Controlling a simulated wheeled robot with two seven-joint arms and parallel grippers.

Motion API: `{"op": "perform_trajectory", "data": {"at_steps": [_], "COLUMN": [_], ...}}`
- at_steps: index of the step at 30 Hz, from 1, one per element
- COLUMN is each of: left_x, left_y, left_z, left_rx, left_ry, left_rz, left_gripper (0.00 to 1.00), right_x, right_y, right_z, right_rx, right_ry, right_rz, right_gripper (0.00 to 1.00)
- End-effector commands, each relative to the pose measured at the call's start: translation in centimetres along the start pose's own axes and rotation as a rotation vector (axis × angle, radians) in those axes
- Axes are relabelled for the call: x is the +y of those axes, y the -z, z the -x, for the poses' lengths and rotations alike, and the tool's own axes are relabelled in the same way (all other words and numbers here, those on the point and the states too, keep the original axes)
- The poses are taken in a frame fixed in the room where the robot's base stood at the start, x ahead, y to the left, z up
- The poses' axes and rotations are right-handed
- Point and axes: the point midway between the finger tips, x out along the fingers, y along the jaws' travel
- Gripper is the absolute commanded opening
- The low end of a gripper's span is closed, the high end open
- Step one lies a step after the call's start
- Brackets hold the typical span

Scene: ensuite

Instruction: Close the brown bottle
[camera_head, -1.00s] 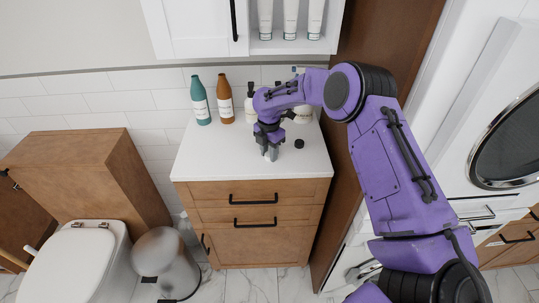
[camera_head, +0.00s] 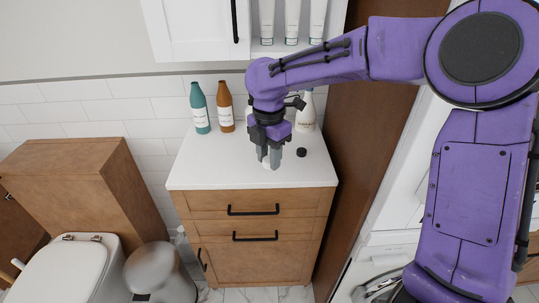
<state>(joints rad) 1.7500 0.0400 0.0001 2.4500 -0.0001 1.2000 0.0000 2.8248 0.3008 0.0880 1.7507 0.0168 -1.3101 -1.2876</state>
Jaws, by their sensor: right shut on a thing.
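The brown bottle (camera_head: 225,106) stands upright on the white counter (camera_head: 215,168), near the back wall. It has a pale label; its mouth is too small to read as open or capped. My right gripper (camera_head: 269,162) points down just above the counter, in front of and to the right of the brown bottle. It is shut on a small whitish thing (camera_head: 266,165), mostly hidden between the fingers, perhaps a cap. A small black cap-like piece (camera_head: 301,152) lies on the counter just right of the gripper. My left gripper is not in view.
A teal bottle (camera_head: 200,108) stands left of the brown one. A white bottle (camera_head: 306,112) stands behind my right gripper. A wall cabinet (camera_head: 190,25) and shelf with tubes (camera_head: 292,20) hang above. A tall brown panel (camera_head: 350,130) bounds the right. The counter's front left is clear.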

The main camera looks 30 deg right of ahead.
Motion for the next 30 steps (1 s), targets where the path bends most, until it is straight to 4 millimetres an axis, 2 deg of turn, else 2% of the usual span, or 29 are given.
{"op": "perform_trajectory", "data": {"at_steps": [14,17,20,30], "left_x": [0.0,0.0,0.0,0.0], "left_y": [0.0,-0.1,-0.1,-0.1], "left_z": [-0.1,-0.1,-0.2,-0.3], "left_rx": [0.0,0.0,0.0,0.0], "left_ry": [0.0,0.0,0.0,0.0], "left_rz": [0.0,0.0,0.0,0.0], "left_gripper": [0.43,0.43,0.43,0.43], "right_x": [-0.5,-0.3,0.0,1.1], "right_y": [0.5,0.8,1.8,7.7], "right_z": [0.3,-0.1,-1.4,-9.2], "right_rx": [-0.001,-0.001,-0.003,-0.005], "right_ry": [0.001,0.002,0.004,0.001], "right_rz": [-0.001,-0.057,-0.242,-1.375], "right_gripper": [0.06,0.06,0.06,0.06]}}
